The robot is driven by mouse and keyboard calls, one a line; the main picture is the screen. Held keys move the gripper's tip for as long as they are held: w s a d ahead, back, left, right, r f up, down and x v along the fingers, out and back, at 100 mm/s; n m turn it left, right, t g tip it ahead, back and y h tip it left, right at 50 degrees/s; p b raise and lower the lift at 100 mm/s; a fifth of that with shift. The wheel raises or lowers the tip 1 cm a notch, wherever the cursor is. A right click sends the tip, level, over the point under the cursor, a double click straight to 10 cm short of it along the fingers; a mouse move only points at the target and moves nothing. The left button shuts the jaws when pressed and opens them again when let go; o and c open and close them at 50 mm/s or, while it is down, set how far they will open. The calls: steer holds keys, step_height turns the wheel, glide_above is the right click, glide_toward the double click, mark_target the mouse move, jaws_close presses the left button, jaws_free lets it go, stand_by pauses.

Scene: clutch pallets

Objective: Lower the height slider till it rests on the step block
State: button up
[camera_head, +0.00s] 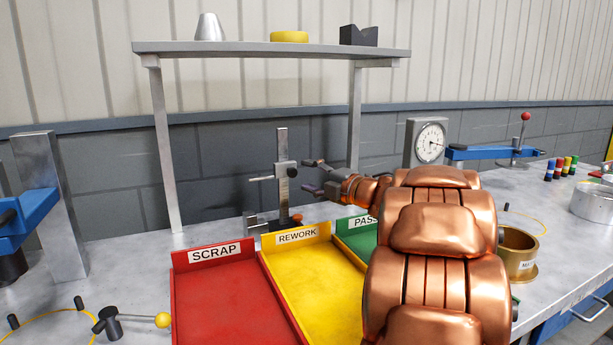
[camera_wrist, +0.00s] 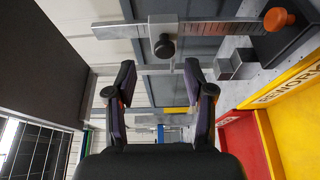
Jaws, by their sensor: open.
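The height gauge has an upright steel column (camera_head: 282,143) on a dark base; an orange knob (camera_wrist: 278,19) sits on the base. The height slider (camera_head: 284,172), a grey block with a black knob (camera_wrist: 164,46), is partway up the column, with a thin arm reaching left. The step block (camera_head: 251,222) is small, grey and stepped, low to the left of the column; it also shows in the wrist view (camera_wrist: 236,64). A clear gap separates slider and block. My gripper (camera_head: 313,175) is open and empty, right of the slider. In the wrist view its fingertips (camera_wrist: 158,78) point toward the knob, apart from it.
Red SCRAP (camera_head: 215,290), yellow REWORK (camera_head: 300,270) and green PASS (camera_head: 354,236) trays stand in front of the gauge. A shelf (camera_head: 270,48) on legs stands over it. A dial gauge (camera_head: 428,143) and a brass pot (camera_head: 518,252) are to the right.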

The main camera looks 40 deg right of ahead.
mark_target(294, 173)
steer(key=shift+s+d, duration=0.15)
steer(key=shift+s, duration=1)
steer(key=shift+r, duration=0.1)
steer(key=shift+w+a+f+p, duration=0.15)
steer(key=shift+w+a+p, duration=0.05)
steer(key=shift+w+p, duration=1.2)
steer(key=shift+w+a+f+p, duration=0.1)
steer(key=shift+w+a+p, duration=0.15)
steer(key=shift+w+p, duration=1.1)
steer(key=shift+w+a+f+p, duration=0.2)
steer(key=shift+w+p, duration=0.85)
steer(key=shift+w, duration=0.65)
jaws_close()
